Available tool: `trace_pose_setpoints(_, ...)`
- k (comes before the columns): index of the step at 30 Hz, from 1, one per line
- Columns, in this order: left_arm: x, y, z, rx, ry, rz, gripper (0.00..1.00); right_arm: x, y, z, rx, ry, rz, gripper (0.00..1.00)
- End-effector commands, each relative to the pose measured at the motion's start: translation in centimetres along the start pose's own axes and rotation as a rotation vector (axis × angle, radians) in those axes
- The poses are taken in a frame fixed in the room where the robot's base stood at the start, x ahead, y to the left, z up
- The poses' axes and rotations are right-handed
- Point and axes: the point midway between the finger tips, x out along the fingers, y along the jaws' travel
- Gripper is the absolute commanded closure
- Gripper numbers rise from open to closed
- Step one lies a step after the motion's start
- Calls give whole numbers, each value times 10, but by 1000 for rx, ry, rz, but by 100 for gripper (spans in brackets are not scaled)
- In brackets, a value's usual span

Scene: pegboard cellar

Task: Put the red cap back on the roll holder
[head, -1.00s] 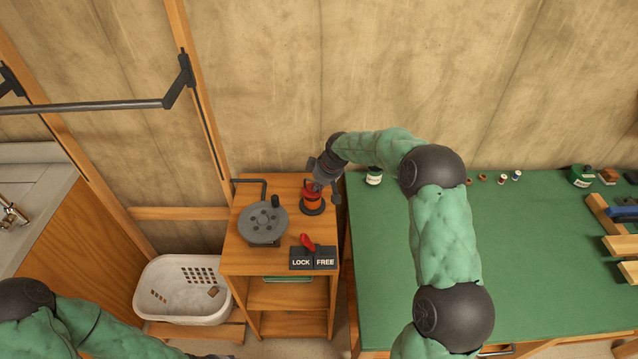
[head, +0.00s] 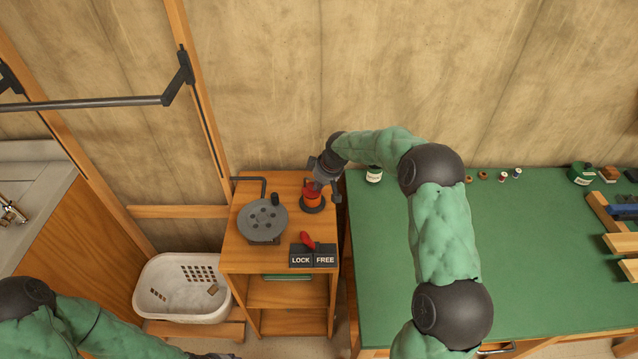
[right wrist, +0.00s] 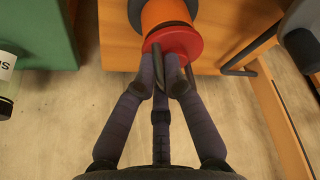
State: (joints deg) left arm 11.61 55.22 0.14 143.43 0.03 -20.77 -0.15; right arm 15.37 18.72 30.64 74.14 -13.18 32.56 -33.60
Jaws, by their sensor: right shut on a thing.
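The red cap (right wrist: 176,43) is at the fingertips of my right gripper (right wrist: 166,82), which is shut on it; in the head view this gripper (head: 322,186) is over the small shelf unit. The orange roll (right wrist: 163,14) is right behind the cap in the wrist view, and the cap covers part of its end. I cannot tell whether they touch. In the head view the orange roll (head: 311,199) stands on the dark round base of the roll holder (head: 313,209). My left gripper (head: 212,356) barely shows at the bottom edge, and its fingers cannot be made out.
A grey reel with a crank (head: 262,220) stands left of the holder on the wooden shelf unit (head: 232,258). A red lever (head: 308,240) is by the LOCK and FREE plates (head: 313,258). A white basket (head: 183,290) is lower left; a green bench (head: 385,270) is right.

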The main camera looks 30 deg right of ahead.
Motion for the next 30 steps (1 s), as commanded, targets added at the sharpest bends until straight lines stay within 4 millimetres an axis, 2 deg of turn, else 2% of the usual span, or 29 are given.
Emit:
trace_pose_setpoints(9, 0, 0, 0, 0, 0, 0, 57, 0, 0, 0, 0, 0, 0, 100)
trace_pose_setpoints(10, 0, 0, 0, 0, 0, 0, 57, 0, 0, 0, 0, 0, 0, 83)
trace_pose_setpoints(12, 0, 0, 0, 0, 0, 0, 57, 0, 0, 0, 0, 0, 0, 63)
trace_pose_setpoints(20, 0, 0, 0, 0, 0, 0, 57, 0, 0, 0, 0, 0, 0, 61)
trace_pose_setpoints(21, 0, 0, 0, 0, 0, 0, 57, 0, 0, 0, 0, 0, 0, 50)
trace_pose_setpoints(23, 0, 0, 0, 0, 0, 0, 57, 0, 0, 0, 0, 0, 0, 37)
trace_pose_setpoints(30, 0, 0, 0, 0, 0, 0, 57, 0, 0, 0, 0, 0, 0, 37)
